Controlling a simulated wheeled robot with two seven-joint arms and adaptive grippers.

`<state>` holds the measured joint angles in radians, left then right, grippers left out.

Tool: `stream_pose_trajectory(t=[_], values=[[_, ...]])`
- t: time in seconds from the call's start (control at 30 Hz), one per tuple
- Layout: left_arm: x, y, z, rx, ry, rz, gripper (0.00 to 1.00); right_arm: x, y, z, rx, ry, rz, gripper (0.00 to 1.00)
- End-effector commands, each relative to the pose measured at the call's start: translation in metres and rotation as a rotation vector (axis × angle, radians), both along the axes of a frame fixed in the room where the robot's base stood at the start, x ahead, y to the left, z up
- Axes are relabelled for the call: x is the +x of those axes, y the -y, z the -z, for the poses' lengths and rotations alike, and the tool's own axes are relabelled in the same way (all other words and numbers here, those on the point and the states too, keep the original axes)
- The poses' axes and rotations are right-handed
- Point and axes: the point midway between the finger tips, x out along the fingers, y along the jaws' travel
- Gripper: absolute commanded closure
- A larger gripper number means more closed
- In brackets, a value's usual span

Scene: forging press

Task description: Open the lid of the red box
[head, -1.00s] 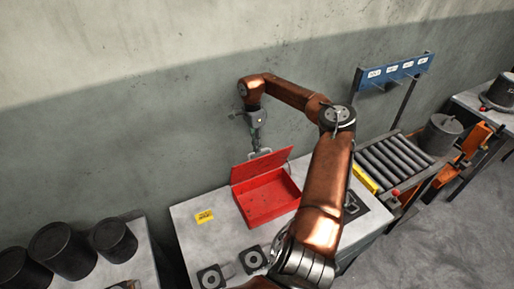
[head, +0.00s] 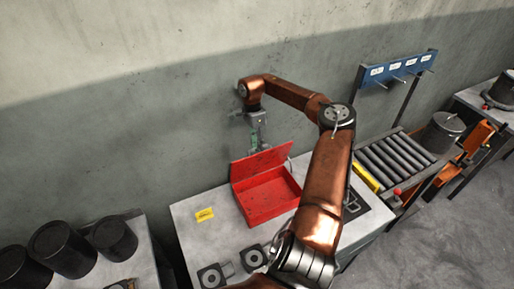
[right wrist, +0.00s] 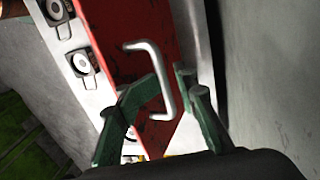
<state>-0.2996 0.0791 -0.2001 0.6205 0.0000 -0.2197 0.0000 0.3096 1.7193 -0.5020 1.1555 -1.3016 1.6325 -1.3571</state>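The red box (head: 268,200) stands on a light table. Its lid (head: 258,163) is raised at the back edge, tilted up, with the inside of the box showing. My right gripper (head: 256,146) is just behind the lid's upper edge, its fingertips partly hidden there. In the right wrist view, the lid's red outer face (right wrist: 118,25) carries a silver handle (right wrist: 158,75). The green fingers of my right gripper (right wrist: 168,80) stand apart beside the handle bar, with a gap between their tips. I cannot tell whether they touch the bar. My left gripper is not in view.
A yellow label (head: 205,214) and dark square blocks with round discs (head: 212,277) lie on the table (head: 190,235). A roller conveyor (head: 400,160) stands to the right. Dark cylinders (head: 62,250) stand at the lower left. A grey wall is close behind the box.

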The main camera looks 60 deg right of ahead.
Motion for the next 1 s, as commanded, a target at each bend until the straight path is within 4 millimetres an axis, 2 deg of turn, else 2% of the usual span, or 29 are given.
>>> stream_pose_trajectory(t=[0.47,0.8,1.0], values=[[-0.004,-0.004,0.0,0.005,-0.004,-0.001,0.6,0.002,0.0,-0.005,0.001,0.003,-0.001,0.74],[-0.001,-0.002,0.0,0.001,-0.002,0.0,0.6,0.011,0.006,-0.056,0.001,0.006,0.0,0.74],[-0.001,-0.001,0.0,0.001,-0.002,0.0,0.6,0.013,0.008,-0.071,0.001,0.002,-0.001,0.74]])
